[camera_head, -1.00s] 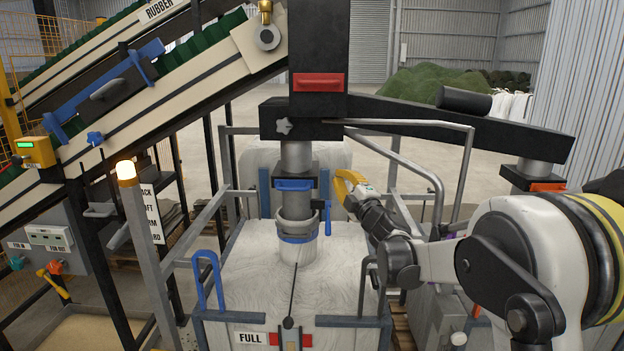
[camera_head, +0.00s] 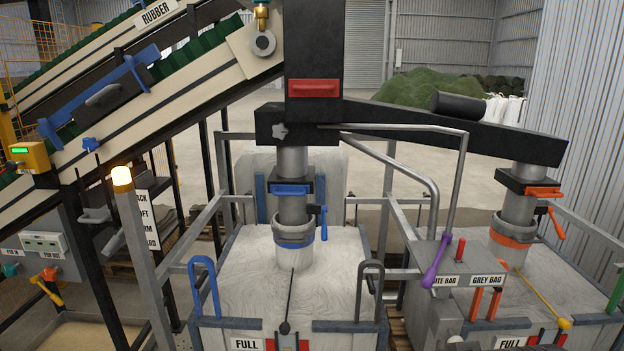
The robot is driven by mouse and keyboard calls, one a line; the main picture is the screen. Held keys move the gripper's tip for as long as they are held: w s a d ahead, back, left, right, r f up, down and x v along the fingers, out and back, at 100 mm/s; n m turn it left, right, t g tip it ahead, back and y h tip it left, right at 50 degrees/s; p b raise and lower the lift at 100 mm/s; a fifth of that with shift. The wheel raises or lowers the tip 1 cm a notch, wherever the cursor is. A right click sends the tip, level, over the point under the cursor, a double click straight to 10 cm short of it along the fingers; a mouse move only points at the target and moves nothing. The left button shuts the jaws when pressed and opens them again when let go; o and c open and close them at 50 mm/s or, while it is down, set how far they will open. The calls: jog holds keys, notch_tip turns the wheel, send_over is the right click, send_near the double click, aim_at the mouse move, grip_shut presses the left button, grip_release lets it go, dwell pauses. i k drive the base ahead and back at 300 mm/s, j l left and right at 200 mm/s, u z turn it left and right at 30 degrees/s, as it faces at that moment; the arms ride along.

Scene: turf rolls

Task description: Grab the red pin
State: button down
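A slim red pin (camera_head: 460,251) stands upright on the top of a grey diverter box (camera_head: 427,262), just right of a purple-handled lever (camera_head: 435,262).
A white bag (camera_head: 330,270) marked FULL sits under the blue-banded spout, inside grey rails (camera_head: 192,250). Another full bag (camera_head: 560,290) sits under the orange-banded spout at right. A black beam (camera_head: 430,125) spans above. The sloping conveyor (camera_head: 180,92) fills the left.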

aim_at(462, 247)
jog(key=i+l, duration=0.15)
jog(key=l, duration=0.3)
jog(key=i+l, duration=0.1)
jog(key=l, duration=0.3)
jog(key=j+z, duration=0.35)
jog(key=j, duration=0.15)
jog(key=k+j+z, duration=0.15)
jog(key=j+z, duration=0.15)
jog(key=j, duration=0.15)
